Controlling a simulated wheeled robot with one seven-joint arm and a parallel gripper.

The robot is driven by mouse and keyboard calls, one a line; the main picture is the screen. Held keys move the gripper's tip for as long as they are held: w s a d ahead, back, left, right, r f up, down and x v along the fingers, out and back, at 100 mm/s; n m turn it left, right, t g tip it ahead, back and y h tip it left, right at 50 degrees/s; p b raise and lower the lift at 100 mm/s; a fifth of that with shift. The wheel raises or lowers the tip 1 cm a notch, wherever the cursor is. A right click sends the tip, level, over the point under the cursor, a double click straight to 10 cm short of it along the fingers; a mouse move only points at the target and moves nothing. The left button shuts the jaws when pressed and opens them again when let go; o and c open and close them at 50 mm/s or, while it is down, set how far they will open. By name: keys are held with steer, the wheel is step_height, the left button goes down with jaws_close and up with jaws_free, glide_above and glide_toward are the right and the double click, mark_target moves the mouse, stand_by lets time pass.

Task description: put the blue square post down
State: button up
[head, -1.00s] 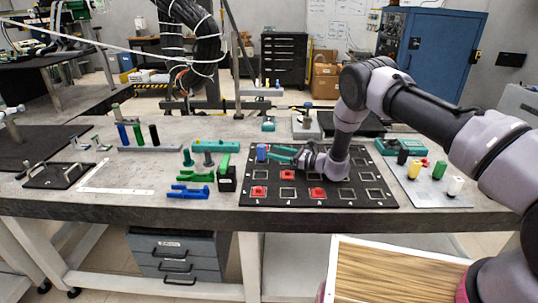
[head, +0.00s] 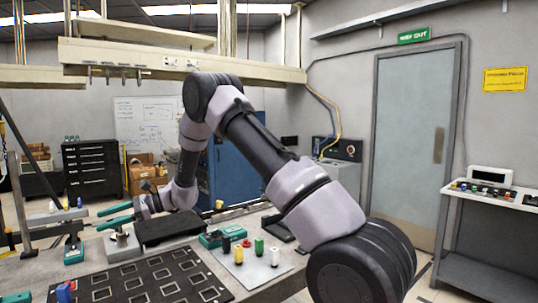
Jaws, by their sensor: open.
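The blue square post (head: 64,293) stands at the lower left of the head view, on the black board (head: 128,295) with its grid of pale square outlines. The picture's bottom edge comes close below it. My gripper (head: 107,215) is up and away from the post, farther back over the table. Its two teal fingers point left, are spread apart and hold nothing. A little red (head: 72,285) shows beside the post.
A grey plate (head: 258,270) with white, yellow, green, red and black posts lies right of the board. A teal block (head: 73,251) and a dark pad (head: 168,229) are behind. A side table (head: 490,192) with small posts stands at the right.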

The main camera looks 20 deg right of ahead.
steer(key=s+d+r+n+t+h, duration=0.1)
steer(key=s+d+r+n+h, duration=0.2)
steer(key=s+d+r, duration=0.45)
steer(key=s+d+r+n+h, duration=0.25)
steer(key=s+d+r, duration=0.25)
steer(key=d+r, duration=0.5)
steer(key=s+d+r+n+t+h, duration=0.2)
steer(key=s+d+t+h, duration=0.1)
steer(key=s+d, duration=0.6)
steer(key=s+d+r+n+t+h, duration=0.2)
steer(key=s+d+t+h, duration=0.2)
steer(key=s+d, duration=0.5)
steer(key=d+h, duration=0.1)
steer(key=d, duration=0.2)
steer(key=shift+d, duration=0.4)
